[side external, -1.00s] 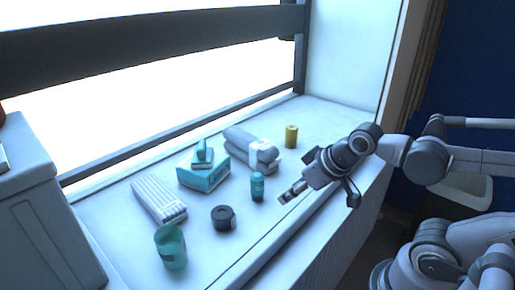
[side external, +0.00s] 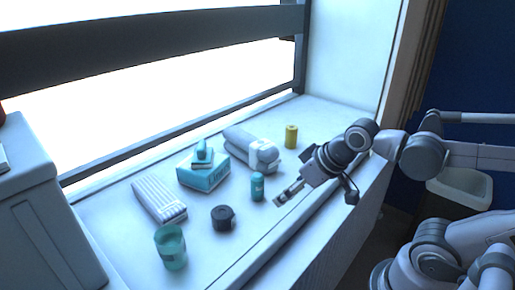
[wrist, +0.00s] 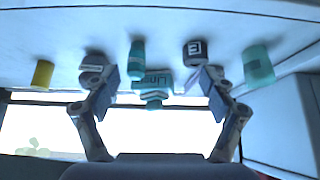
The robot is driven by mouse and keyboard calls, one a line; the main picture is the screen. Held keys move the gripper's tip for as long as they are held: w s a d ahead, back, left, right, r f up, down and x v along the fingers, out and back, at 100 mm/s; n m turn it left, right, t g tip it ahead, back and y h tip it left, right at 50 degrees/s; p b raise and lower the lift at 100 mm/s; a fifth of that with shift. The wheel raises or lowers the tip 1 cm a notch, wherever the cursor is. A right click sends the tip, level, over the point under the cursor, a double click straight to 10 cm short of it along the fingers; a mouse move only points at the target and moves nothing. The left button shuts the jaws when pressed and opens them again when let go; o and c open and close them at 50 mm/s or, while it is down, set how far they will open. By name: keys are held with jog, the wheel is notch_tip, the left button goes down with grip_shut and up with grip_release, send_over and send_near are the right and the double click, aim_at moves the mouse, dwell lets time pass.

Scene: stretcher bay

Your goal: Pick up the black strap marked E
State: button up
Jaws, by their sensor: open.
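The black strap marked E is a small dark roll (side external: 223,218) lying on the pale ledge (side external: 240,250), between the teal cup and the small teal bottle. In the wrist view the strap (wrist: 194,52) shows a white label with a dark E. My gripper (side external: 316,196) is over the front edge of the ledge, to the right of the strap and apart from it. In the wrist view my gripper (wrist: 161,80) has its two fingers spread wide, with nothing held between them.
Near the strap are a teal cup (side external: 171,252), a small teal bottle (side external: 257,187) and a white ribbed pack (side external: 158,201). Behind are a teal box (side external: 204,176), a grey roll (side external: 240,142) and a yellow cylinder (side external: 291,136). The ledge in front of the strap is clear.

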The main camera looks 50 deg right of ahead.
jog(key=w+a+r+n+g, duration=0.3)
jog(key=w+a, duration=0.1)
jog(key=w, duration=0.4)
jog(key=n+g, duration=0.2)
jog(key=g, duration=0.2)
send_over(223, 212)
notch_tip(223, 212, down, 4)
jog(key=shift+w+a+f+n, duration=0.25)
jog(key=shift+n, duration=0.05)
notch_tip(223, 212, down, 5)
jog(key=shift+r, duration=0.1)
jog(key=shift+s+d+f, duration=0.1)
jog(key=shift+d+f, duration=0.05)
jog(key=shift+f, duration=1.3)
jog(key=shift+s+d+f, duration=0.1)
jog(key=shift+f, duration=1.3)
jog(key=c, duration=1.3)
